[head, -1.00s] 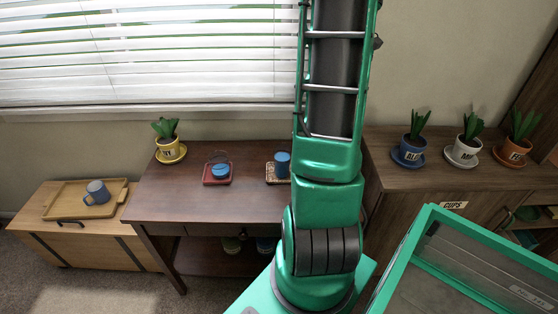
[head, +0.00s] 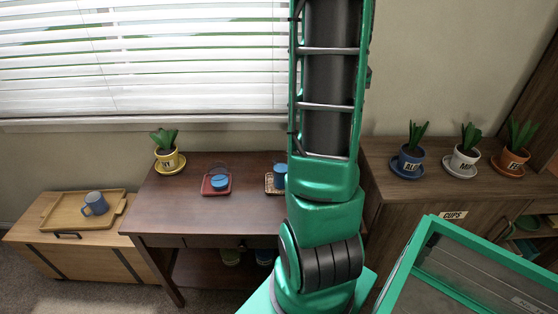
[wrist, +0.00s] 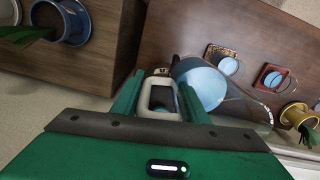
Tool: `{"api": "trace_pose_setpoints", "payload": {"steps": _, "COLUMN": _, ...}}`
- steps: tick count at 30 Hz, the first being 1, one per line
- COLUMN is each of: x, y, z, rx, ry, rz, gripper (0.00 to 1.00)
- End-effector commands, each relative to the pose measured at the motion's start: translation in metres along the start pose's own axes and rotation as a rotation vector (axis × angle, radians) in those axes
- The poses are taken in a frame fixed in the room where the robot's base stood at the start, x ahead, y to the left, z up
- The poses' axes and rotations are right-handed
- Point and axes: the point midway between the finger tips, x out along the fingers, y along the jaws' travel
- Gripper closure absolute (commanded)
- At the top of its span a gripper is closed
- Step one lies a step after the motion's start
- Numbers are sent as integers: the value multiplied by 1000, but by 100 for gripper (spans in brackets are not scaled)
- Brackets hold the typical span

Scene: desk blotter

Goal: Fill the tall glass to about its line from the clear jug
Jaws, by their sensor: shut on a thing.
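My gripper (wrist: 160,90) is shut on the pale handle of the clear jug in the wrist view. The jug (wrist: 203,84) holds light blue liquid, and its clear wall stretches to the lower right. The head view does not show my gripper or the jug. On the dark desk (head: 215,212), a clear glass with blue liquid low in it (head: 220,182) stands on a red tray (head: 208,191). A second blue-filled vessel (head: 279,176) stands on a woven tray (head: 270,189), partly behind my arm. I cannot tell which is the tall glass, and no fill line is readable.
A potted plant in a yellow pot (head: 168,159) stands at the desk's back left. A blue mug (head: 95,203) sits on a wooden tray (head: 62,214) on a low chest. Blue, white and orange potted plants (head: 464,157) line the right cabinet. The desk's front middle is clear.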

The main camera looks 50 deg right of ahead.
Motion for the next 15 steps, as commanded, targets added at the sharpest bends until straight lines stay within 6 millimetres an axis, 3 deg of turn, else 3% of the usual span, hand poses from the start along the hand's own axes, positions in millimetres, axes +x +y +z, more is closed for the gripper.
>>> {"api": "trace_pose_setpoints", "payload": {"steps": 15, "x": -9, "y": -12, "z": 0, "rx": -4, "ry": 12, "rz": 246, "gripper": 100}}
